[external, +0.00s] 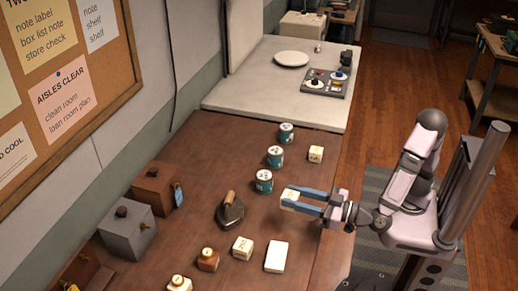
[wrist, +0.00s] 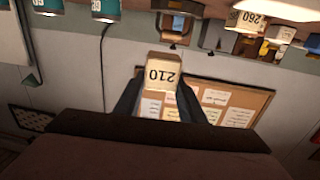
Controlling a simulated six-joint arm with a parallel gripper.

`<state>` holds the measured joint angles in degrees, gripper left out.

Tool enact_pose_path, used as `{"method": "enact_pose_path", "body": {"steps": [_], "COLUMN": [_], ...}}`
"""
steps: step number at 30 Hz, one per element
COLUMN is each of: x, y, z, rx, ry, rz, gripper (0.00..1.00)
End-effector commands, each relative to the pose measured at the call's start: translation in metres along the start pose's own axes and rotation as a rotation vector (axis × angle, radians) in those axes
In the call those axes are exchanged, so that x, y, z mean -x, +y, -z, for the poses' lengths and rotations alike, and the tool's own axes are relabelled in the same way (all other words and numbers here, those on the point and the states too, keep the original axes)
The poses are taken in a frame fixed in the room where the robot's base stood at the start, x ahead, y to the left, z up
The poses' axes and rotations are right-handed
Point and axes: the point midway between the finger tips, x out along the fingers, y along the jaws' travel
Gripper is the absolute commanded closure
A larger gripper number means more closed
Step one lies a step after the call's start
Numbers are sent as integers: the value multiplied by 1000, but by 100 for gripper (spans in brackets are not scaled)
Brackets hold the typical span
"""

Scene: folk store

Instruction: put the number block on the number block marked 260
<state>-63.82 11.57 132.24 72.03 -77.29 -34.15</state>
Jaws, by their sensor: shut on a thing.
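My gripper (external: 287,199) is shut on a cream number block (external: 290,196), held above the brown table. In the wrist view, which is upside down, this block (wrist: 160,76) reads 210 and sits between the two blue fingers. The block marked 260 (wrist: 250,20) shows at the top right of the wrist view. It appears to be the cream block (external: 243,247) near the front of the table in the external view, apart from my gripper. Another cream block (external: 316,154) stands beside the teal cans; its number is too small to read.
Several teal cans (external: 264,181) stand in a row beyond my gripper. A dark flat iron-like tool (external: 230,210) lies left of it. A white card (external: 276,256) lies right of the front cream block.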

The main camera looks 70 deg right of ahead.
Motion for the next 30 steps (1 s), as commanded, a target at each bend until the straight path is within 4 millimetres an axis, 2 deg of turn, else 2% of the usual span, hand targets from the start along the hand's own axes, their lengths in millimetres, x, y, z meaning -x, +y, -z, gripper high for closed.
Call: {"method": "enact_pose_path", "body": {"steps": [4,12,20,28,30], "x": [0,0,0,0,0], "y": [0,0,0,0,0], "z": [-10,-45,-52,-86,-90], "rx": [5,4,1,5,4], "ry": [-1,0,0,-1,-1], "rz": [0,0,0,0,0], "gripper": [86,86,86,86,86]}}
